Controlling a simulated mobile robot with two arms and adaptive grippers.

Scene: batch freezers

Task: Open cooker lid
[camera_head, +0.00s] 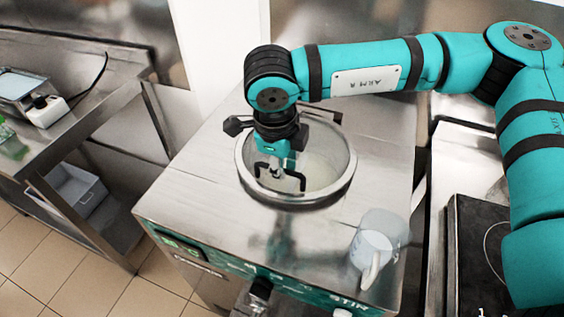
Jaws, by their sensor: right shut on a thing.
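The cooker is a steel machine with a round opening and a thick steel rim (344,181) in its top. Pale contents or a clear lid show inside the ring; I cannot tell how far the lid is raised. My right gripper (280,178) comes down from above over the left part of the ring. It is shut on a dark handle-like part there, which I take to be the lid handle; the fingers and wrist hide much of it. My left gripper is out of view.
A clear measuring jug (371,251) stands at the machine top's front right corner. A control panel (180,246) runs along the front. A steel table (60,150) with a scale (20,84) is at left, and a dark hob (480,255) at right.

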